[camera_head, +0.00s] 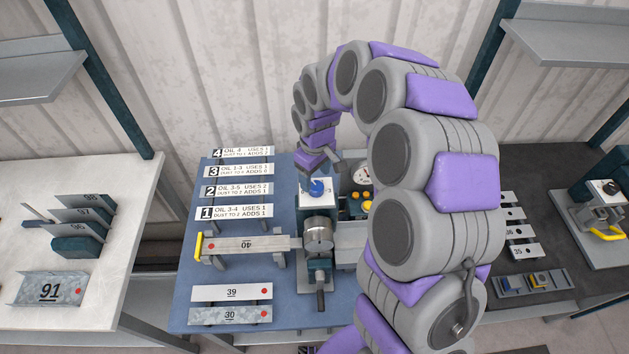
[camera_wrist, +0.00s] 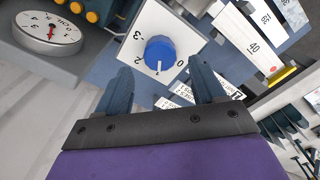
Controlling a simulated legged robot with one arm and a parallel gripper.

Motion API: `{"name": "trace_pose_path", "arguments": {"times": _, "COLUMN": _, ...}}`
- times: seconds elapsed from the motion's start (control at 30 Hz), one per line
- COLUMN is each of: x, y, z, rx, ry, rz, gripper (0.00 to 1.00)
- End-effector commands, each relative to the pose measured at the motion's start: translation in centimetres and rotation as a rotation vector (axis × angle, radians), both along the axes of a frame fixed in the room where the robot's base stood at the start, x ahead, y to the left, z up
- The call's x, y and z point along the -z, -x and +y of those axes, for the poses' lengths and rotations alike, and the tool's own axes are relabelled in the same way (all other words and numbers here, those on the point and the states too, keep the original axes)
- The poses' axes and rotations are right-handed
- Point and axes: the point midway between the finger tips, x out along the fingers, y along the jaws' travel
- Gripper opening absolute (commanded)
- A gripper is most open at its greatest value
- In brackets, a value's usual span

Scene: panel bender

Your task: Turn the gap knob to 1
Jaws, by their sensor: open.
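The blue gap knob (camera_wrist: 160,52) sits on a white dial plate (camera_wrist: 172,22) marked 0, 1, 2 and 3. In the wrist view, the 1 is at the knob's lower edge, nearest my gripper. In the head view, the knob (camera_head: 317,187) is on top of the machine, just below my gripper (camera_head: 320,163).
A round gauge with a red needle (camera_wrist: 50,32) and yellow buttons (camera_wrist: 92,16) are beside the dial. Numbered instruction plates (camera_head: 235,190) lie left of the machine. A strip marked 40 (camera_head: 245,244) lies in front of them. A white table (camera_head: 90,255) stands at left.

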Motion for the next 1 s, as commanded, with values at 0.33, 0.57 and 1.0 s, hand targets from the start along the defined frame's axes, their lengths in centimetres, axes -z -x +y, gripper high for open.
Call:
{"name": "trace_pose_path", "arguments": {"times": 0.33, "x": -7.9, "y": -0.2, "z": 0.2, "rx": -0.002, "ry": -0.001, "rz": -0.006, "gripper": 0.69}}
{"name": "trace_pose_path", "arguments": {"times": 0.57, "x": -11.8, "y": -0.2, "z": 0.2, "rx": -0.002, "ry": 0.002, "rz": -0.001, "gripper": 0.69}}
{"name": "trace_pose_path", "arguments": {"times": 1.0, "x": -13.4, "y": -0.1, "z": 0.2, "rx": -0.002, "ry": 0.001, "rz": 0.001, "gripper": 0.69}}
